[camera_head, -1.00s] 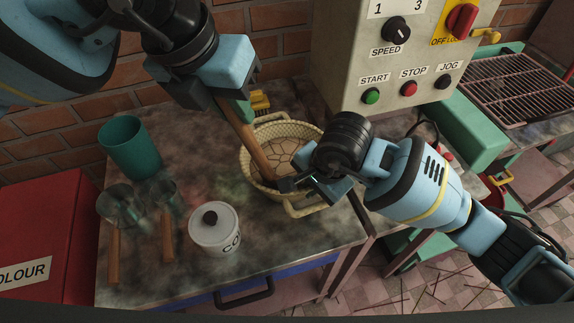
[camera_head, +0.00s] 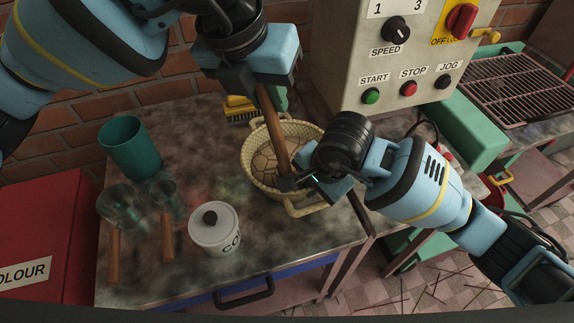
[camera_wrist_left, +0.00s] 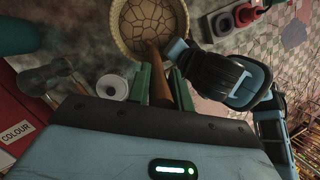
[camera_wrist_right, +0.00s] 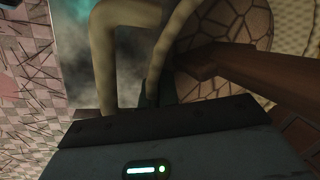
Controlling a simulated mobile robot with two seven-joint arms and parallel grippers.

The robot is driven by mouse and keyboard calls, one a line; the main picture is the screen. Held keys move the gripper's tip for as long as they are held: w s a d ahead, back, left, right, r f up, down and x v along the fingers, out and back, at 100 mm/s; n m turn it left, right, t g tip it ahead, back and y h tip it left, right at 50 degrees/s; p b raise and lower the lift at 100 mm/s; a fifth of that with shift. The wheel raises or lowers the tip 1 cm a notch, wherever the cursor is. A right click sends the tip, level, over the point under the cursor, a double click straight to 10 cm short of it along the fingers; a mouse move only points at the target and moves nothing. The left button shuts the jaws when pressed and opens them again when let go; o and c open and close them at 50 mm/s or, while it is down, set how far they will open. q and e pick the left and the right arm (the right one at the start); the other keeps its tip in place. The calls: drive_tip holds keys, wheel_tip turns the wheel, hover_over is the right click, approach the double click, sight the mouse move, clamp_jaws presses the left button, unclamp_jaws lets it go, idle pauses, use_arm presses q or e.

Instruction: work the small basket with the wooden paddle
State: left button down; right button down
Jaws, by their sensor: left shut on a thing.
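The small basket (camera_head: 253,186) is a pale woven bowl with looped handles, standing on the worktop. Cracked brown material (camera_head: 263,170) covers its inside. My left gripper (camera_head: 264,88) is shut on the wooden paddle (camera_head: 275,130) above the basket's back side. The paddle slants down into the basket, and its lower end is partly hidden in the head view. It also shows between the fingers in the left wrist view (camera_wrist_left: 158,88). My right gripper (camera_head: 300,183) is low at the basket's front right rim. In the right wrist view its fingers (camera_wrist_right: 155,95) are close together at the pale rim or handle; their grip is unclear.
The control box (camera_head: 400,60) rises at the back right.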

drive_tip(key=shift+s+a+r, duration=0.1)
drive_tip(key=shift+s+a, duration=0.05)
drive_tip(key=shift+a, duration=0.2)
drive_tip(key=shift+d, duration=0.15)
use_arm(q)
drive_tip(key=w, duration=0.4)
drive_tip(key=shift+a+r, duration=0.1)
drive_tip(key=shift+a, duration=0.3)
use_arm(e)
drive_tip(key=shift+d, duration=0.1)
use_arm(q)
drive_tip(key=v, duration=1.3)
drive_tip(key=shift+d+r, duration=0.1)
drive_tip(key=shift+r, duration=0.05)
